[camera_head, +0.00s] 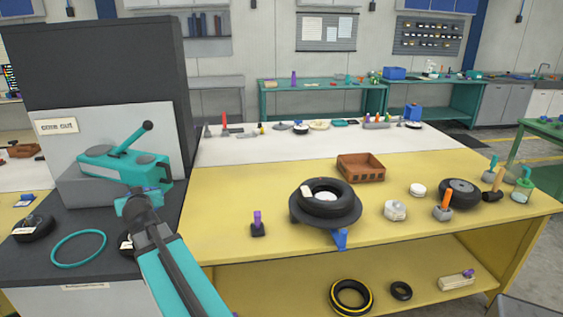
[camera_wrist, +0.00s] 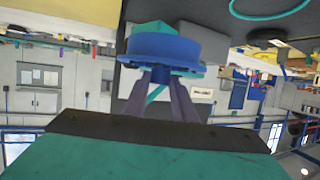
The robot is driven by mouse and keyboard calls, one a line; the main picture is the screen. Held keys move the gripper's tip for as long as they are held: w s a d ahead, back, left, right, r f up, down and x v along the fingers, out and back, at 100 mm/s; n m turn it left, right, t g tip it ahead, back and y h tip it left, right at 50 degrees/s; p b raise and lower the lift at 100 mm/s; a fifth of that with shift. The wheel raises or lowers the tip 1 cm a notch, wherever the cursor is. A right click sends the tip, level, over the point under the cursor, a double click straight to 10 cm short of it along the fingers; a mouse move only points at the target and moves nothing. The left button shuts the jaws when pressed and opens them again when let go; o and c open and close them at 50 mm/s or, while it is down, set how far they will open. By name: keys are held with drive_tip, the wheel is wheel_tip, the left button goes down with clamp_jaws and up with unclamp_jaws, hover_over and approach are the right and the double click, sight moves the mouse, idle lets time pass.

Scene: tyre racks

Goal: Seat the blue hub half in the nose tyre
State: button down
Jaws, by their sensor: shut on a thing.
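The blue hub half (camera_wrist: 165,46) fills the upper middle of the wrist view, a round cap with a wider flange below it. My gripper (camera_wrist: 165,78) is shut on it, its two dark fingers at the stub under the flange. I cannot make out the hub half or the fingertips in the head view. A black tyre (camera_head: 344,206) lies flat on a round dark stand (camera_head: 294,207) on the yellow table, with something white inside its opening. It is apart from my arm, to the right. I cannot tell from markings whether it is the nose tyre.
A teal ring (camera_head: 78,247) and a small dark wheel (camera_head: 34,228) lie on the dark bench at left. A tall dark cabinet (camera_head: 100,60) stands behind. A purple-handled tool (camera_head: 257,224), brown crate (camera_head: 361,167) and wheel (camera_head: 460,192) are on the table.

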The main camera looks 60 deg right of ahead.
drive_tip(key=s+d+m+g+h+p, duration=0.1)
drive_tip(key=s+d+m+g+h, duration=0.1)
drive_tip(key=s+d, duration=0.55)
drive_tip(key=s+d+m+g+h+p, duration=0.1)
drive_tip(key=s+d+m+g+h, duration=0.2)
drive_tip(key=d, duration=0.8)
drive_tip(key=s+d+m+g+p, duration=0.1)
drive_tip(key=s+d+m, duration=0.1)
drive_tip(key=s+d, duration=0.65)
drive_tip(key=s+d+r+m+g+p, duration=0.1)
drive_tip(key=s+d+m+g, duration=0.2)
drive_tip(key=s+d, duration=0.6)
drive_tip(key=s+d+r+m+g+h+p, duration=0.1)
drive_tip(key=s+d+m+g, duration=0.2)
drive_tip(key=s+d, duration=0.6)
drive_tip(key=s+g, duration=0.2)
drive_tip(key=s, duration=0.6)
drive_tip(key=shift+d+p, duration=0.35)
drive_tip(key=shift+d, duration=0.05)
drive_tip(key=shift+a+b, duration=0.15)
drive_tip(key=shift+b, duration=0.5)
drive_tip(key=shift+f+b, duration=4)
drive_tip(key=shift+b, duration=0.8)
